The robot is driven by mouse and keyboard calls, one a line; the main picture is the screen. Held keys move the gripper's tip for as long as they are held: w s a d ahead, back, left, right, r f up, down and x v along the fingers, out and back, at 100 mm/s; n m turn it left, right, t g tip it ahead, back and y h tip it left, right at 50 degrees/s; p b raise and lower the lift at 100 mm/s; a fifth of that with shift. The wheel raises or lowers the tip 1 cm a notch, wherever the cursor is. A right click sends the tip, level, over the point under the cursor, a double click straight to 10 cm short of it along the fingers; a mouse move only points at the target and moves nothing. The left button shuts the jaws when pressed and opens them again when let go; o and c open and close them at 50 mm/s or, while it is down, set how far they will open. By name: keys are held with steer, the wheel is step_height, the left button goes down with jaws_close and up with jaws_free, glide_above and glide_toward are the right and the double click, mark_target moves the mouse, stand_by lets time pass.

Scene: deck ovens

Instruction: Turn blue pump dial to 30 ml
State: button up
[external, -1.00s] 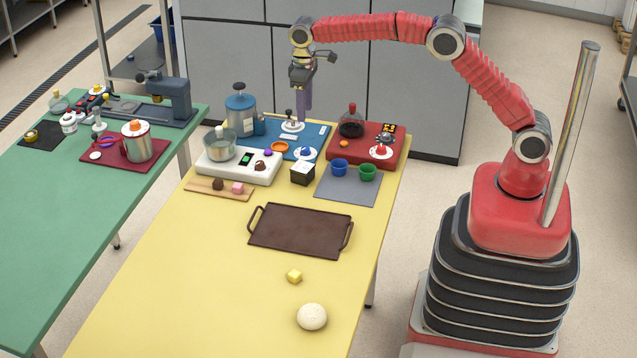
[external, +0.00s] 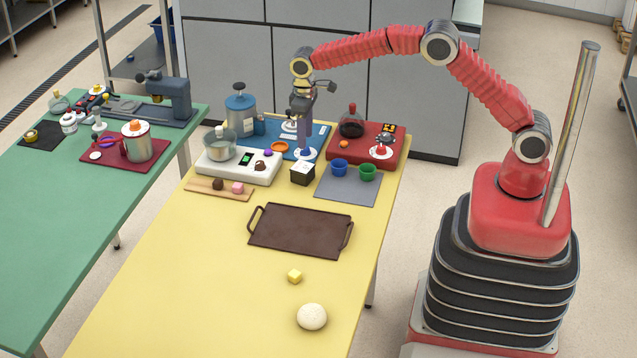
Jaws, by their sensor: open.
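The dial (external: 299,156) is a white disc with a blue knob at the front of that plate. My gripper (external: 304,147) points straight down over the dial, its fingers open at the knob. The fingers cover most of the knob, so its pointer and any scale marks cannot be read. I cannot tell whether the fingers touch the knob.
A small black-and-white box (external: 302,174) sits just in front of the dial. A white scale (external: 215,165) is to the left. A brown tray (external: 300,248) lies in front.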

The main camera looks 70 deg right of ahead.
steer(key=shift+f, duration=1.95)
steer(key=shift+c, duration=0.3)
steer(key=c, duration=1)
steer(key=shift+m, duration=0.4)
steer(key=m, duration=0.3)
steer(key=shift+m, duration=2)
